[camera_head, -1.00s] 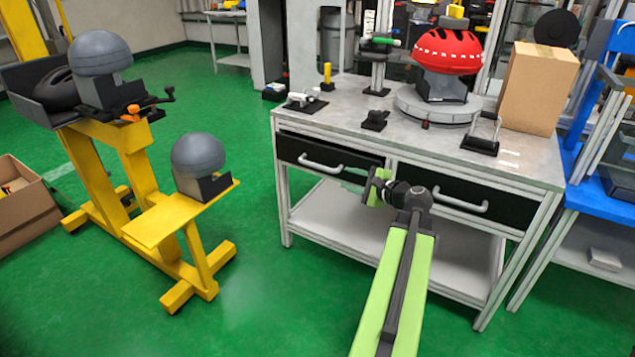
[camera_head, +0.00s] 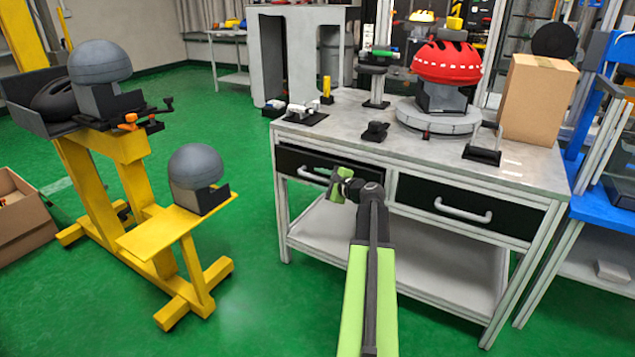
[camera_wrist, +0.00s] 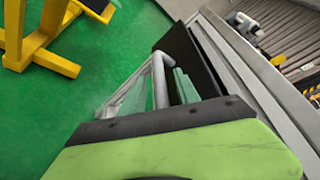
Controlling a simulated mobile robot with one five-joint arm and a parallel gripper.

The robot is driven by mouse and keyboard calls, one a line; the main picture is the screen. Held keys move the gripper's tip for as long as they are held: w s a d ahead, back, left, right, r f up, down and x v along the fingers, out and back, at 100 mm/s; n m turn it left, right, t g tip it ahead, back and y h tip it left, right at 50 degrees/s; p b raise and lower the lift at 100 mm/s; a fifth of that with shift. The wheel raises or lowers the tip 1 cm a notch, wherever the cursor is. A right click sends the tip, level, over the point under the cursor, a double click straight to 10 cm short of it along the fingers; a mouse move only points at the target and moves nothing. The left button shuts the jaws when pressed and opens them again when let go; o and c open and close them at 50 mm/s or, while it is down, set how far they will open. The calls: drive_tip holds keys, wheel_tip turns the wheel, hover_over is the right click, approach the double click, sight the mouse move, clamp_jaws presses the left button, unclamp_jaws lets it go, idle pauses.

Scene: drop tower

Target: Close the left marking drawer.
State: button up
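The left marking drawer (camera_head: 293,158) has a black front and a pale bar handle (camera_head: 312,177), on the left of the grey workbench. In the wrist view its black front (camera_wrist: 186,58) stands a little out from the bench edge. My gripper (camera_head: 336,184) is at the right part of this handle in the head view and hides some of it. In the wrist view my gripper (camera_wrist: 160,82) has its greenish fingers apart, with the handle bar (camera_wrist: 159,80) between them. Gaps show beside the bar, so the fingers look open. Contact with the handle cannot be told.
The right drawer (camera_head: 430,196) looks shut. The bench top (camera_head: 350,117) bears a red helmet (camera_head: 446,62) on a stand, a cardboard box (camera_head: 537,98) and small fixtures. A yellow stand (camera_head: 165,232) with grey domes is at left. Green floor (camera_head: 262,285) between is clear.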

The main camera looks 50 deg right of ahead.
drive_tip(key=shift+w+f, duration=0.1)
drive_tip(key=shift+w, duration=0.35)
clamp_jaws()
idle(1.1)
